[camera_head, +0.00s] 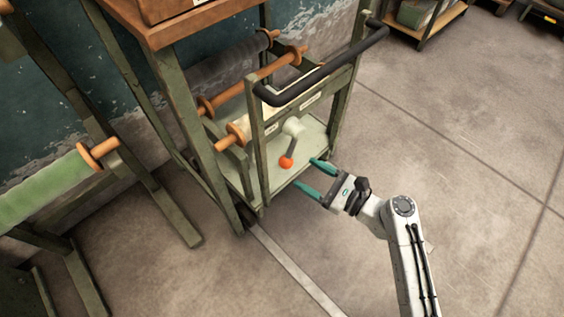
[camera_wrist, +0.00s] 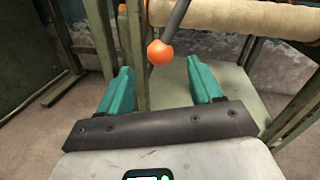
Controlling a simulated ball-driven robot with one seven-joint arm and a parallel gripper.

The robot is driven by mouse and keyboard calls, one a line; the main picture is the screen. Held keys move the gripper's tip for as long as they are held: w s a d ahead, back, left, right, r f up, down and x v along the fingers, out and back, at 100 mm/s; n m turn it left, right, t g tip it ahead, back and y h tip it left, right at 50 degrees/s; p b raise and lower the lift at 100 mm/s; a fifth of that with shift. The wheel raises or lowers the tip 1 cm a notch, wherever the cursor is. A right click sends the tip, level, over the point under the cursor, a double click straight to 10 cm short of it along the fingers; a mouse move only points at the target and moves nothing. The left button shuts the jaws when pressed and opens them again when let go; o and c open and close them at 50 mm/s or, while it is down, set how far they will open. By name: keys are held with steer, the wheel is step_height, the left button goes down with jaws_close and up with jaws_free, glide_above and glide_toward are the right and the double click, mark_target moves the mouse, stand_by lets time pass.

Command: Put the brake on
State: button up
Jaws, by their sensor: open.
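The brake looks to be a grey lever with an orange ball knob (camera_head: 286,162), mounted on a pale round hub (camera_head: 293,127) on the end frame of a green cart. In the head view the lever hangs down and slightly left from the hub. My gripper (camera_head: 312,178) is open and empty, with its teal fingers pointing at the cart just below and right of the knob. In the wrist view the knob (camera_wrist: 160,52) shows beyond and between the two teal fingertips (camera_wrist: 160,82), apart from both.
The cart has a black push handle (camera_head: 320,72) above the lever and a pale lower deck (camera_head: 305,145). Rolls on orange-ended spindles (camera_head: 236,132) lie behind the frame. A green roll (camera_head: 45,188) is on a rack at left. The floor (camera_head: 470,150) at right is clear.

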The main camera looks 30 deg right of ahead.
mark_target(286, 161)
steer(key=b+x, duration=0.1)
steer(key=x, duration=0.7)
steer(key=shift+b, duration=0.3)
steer(key=shift+s, duration=0.1)
steer(key=shift+c, duration=0.5)
jaws_close()
